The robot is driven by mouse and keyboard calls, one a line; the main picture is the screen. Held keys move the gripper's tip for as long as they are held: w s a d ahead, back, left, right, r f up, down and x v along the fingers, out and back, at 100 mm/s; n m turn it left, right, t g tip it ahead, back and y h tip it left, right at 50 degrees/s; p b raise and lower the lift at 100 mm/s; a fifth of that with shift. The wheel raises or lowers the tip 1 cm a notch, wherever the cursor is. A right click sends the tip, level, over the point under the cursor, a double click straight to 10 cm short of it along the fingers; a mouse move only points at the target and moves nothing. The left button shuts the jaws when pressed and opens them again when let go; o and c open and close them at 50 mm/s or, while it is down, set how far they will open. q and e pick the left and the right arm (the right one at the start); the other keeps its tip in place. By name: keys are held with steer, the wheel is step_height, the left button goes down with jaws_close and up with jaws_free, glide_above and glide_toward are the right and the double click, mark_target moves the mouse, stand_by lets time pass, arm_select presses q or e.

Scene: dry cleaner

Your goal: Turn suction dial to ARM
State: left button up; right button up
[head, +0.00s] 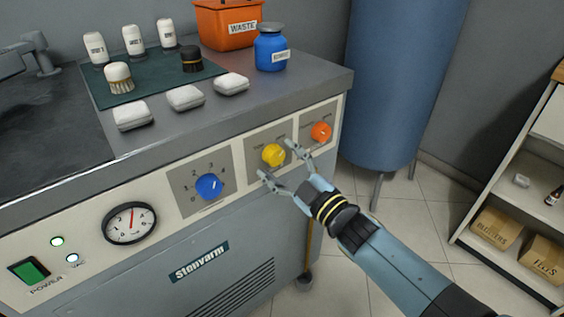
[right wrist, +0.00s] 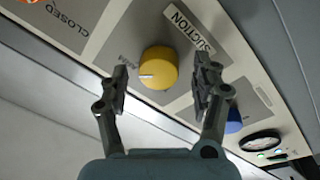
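The yellow suction dial (head: 273,155) sits on a grey plate on the machine's front panel, between the blue dial and the orange dial. In the right wrist view the yellow dial (right wrist: 158,68) lies beside the SUCTION label (right wrist: 188,27), with a short pale pointer mark on its face. Finger contact does not show. My left gripper is not in view.
The orange dial (head: 321,132) is close to my right gripper's upper finger. The blue numbered dial (head: 209,187), gauge (head: 130,223) and green power switch (head: 29,271) are further left. A blue tank (head: 400,80) stands right of the machine; a shelf (head: 530,165) is far right.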

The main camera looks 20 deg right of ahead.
steer(key=v, duration=1.2)
steer(key=shift+s+f, duration=0.1)
steer(key=s+d+f+m+g+h, duration=0.35)
steer(key=s+f, duration=0.45)
steer(key=f, duration=0.5)
steer(key=s+d+f+m+g+h, duration=0.2)
steer(key=s+d+f+m+g, duration=0.2)
steer(key=s+f, duration=0.65)
steer(key=s+d+f+m+g, duration=0.1)
steer(key=s+f+g, duration=0.2)
steer(key=s, duration=0.4)
steer(key=s+f+m+g+h, duration=0.1)
steer(key=s+f+m+g, duration=0.1)
steer(key=s+f, duration=0.4)
steer(key=s+d+f+m+g+h, duration=0.1)
steer(key=s+f+g, duration=0.3)
steer(key=s, duration=0.6)
steer(key=shift+d+f+m+g, duration=0.35)
steer(key=shift+f, duration=0.15)
steer(key=shift+s, duration=0.4)
steer(key=shift+c, duration=0.4)
